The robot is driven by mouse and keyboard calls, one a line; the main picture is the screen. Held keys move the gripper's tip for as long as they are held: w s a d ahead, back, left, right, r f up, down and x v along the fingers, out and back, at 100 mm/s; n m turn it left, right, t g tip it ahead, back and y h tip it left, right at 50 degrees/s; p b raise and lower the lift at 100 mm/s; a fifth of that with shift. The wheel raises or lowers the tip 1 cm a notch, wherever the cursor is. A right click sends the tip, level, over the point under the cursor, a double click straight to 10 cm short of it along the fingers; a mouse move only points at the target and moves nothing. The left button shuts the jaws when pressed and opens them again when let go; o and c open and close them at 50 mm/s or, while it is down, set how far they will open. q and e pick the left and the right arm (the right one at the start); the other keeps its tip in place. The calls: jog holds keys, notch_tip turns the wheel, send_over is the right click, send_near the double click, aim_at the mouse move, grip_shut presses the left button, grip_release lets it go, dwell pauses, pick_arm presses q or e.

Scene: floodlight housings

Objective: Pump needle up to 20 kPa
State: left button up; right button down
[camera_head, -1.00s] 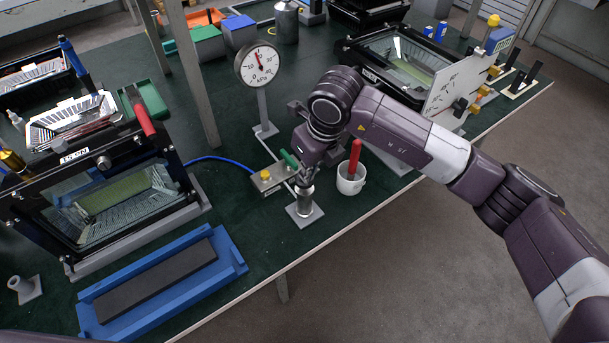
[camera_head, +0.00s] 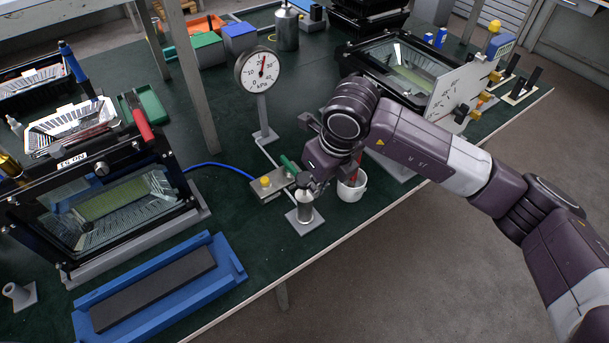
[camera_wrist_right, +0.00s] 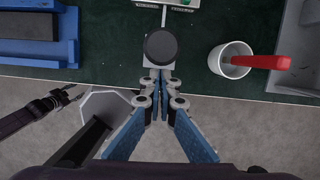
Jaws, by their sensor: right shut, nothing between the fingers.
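The round gauge (camera_head: 258,70) stands on a grey post, its red needle pointing nearly straight up and slightly right; the exact reading is too small to tell. The pump (camera_head: 304,212) is a small metal cylinder on a grey plate near the table edge.
A valve block (camera_head: 270,186) with a yellow knob and green lever stands beside the pump, with a blue hose. A white cup (camera_head: 352,190) with a red-handled tool is close on the right. A blue tray (camera_head: 235,265) lies left. A glass-fronted housing (camera_head: 120,205) stands behind it.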

jog(key=v, duration=1.1)
jog(key=shift+s+d, duration=0.1)
dwell(0.7)
